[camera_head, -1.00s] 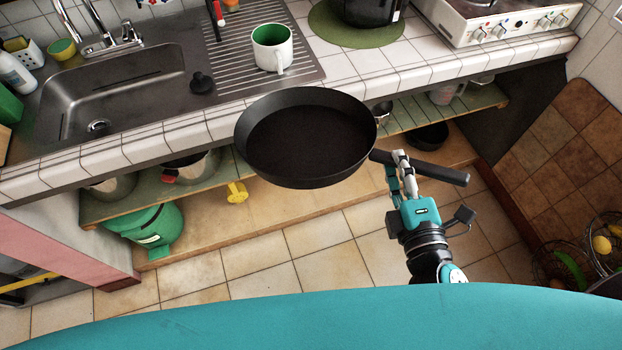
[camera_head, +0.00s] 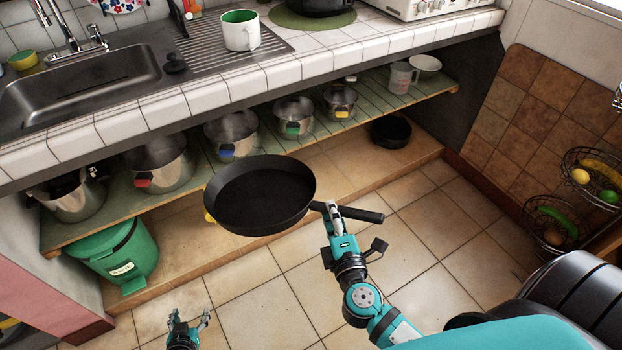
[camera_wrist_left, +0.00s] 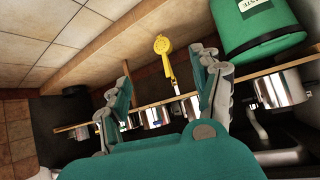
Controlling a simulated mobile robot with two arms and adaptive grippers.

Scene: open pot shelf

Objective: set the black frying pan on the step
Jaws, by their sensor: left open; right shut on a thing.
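The black frying pan (camera_head: 260,194) is in the air in front of the shelf, roughly level, with its open side up. My right gripper (camera_head: 334,208) is shut on its handle (camera_head: 358,214), close to the pan body. The step (camera_head: 188,263) is the low tan ledge under the green slatted shelf; the pan hides part of it. My left gripper (camera_head: 189,318) is open and empty, low at the bottom edge of the head view. In the left wrist view its open fingers (camera_wrist_left: 165,88) have a yellow strainer (camera_wrist_left: 163,48) beyond them.
A green bin (camera_head: 118,253) stands on the step at the left. A small black pan (camera_head: 390,131) sits on the step at the right. Several steel pots (camera_head: 231,134) line the shelf above. The step between is mostly clear. Fruit baskets (camera_head: 590,176) are at the right.

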